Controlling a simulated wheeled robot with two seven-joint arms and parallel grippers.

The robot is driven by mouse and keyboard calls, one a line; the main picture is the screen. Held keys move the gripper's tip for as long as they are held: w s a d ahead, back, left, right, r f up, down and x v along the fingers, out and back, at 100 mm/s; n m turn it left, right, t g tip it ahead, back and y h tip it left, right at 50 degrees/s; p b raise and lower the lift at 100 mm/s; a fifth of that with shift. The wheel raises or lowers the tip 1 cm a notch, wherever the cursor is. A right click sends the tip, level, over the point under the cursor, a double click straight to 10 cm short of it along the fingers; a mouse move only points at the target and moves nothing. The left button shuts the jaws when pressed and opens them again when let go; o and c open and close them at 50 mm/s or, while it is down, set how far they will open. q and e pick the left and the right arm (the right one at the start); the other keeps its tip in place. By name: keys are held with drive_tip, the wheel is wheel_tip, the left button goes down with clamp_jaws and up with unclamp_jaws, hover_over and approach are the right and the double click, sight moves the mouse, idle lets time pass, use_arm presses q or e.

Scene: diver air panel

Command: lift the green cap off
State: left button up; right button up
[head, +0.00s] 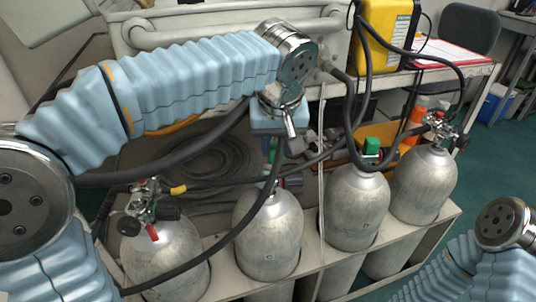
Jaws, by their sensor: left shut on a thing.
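A green cap (372,147) sits upright on top of the third grey cylinder (357,208) from the left. My left gripper (289,130) is to the left of this cap, above the second cylinder (268,234), and apart from the cap. It is shut on what looks like the end fitting of a black hose (259,215). The wrist hides most of the grip. A bit of green shows behind the gripper, too covered to identify. Of my right arm only links show at the lower right; its gripper is out of view.
The left cylinder (165,256) and the right cylinder (421,183) carry valve fittings with hoses. All stand in a pale rack (447,217). Black hoses hang close to the green cap from a yellow case (383,36). A coiled hose (205,160) lies behind.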

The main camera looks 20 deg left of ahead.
use_arm(q)
drive_tip(key=d+r, duration=0.1)
drive_tip(key=r, duration=0.1)
drive_tip(key=d+r, duration=0.1)
drive_tip(key=d, duration=0.1)
drive_tip(key=shift+w+r+p, duration=0.1)
drive_tip(key=shift+r+p, duration=0.3)
drive_tip(key=d+r, duration=0.1)
drive_tip(key=d, duration=0.1)
drive_tip(key=d+r+p, duration=0.1)
drive_tip(key=d, duration=0.2)
drive_tip(key=d+r, duration=0.1)
drive_tip(key=d, duration=0.2)
drive_tip(key=shift+w+r, duration=0.3)
drive_tip(key=shift+r, duration=0.05)
clamp_jaws()
drive_tip(key=shift+d+r+p, duration=0.25)
drive_tip(key=shift+d+p, duration=0.05)
drive_tip(key=shift+d, duration=0.35)
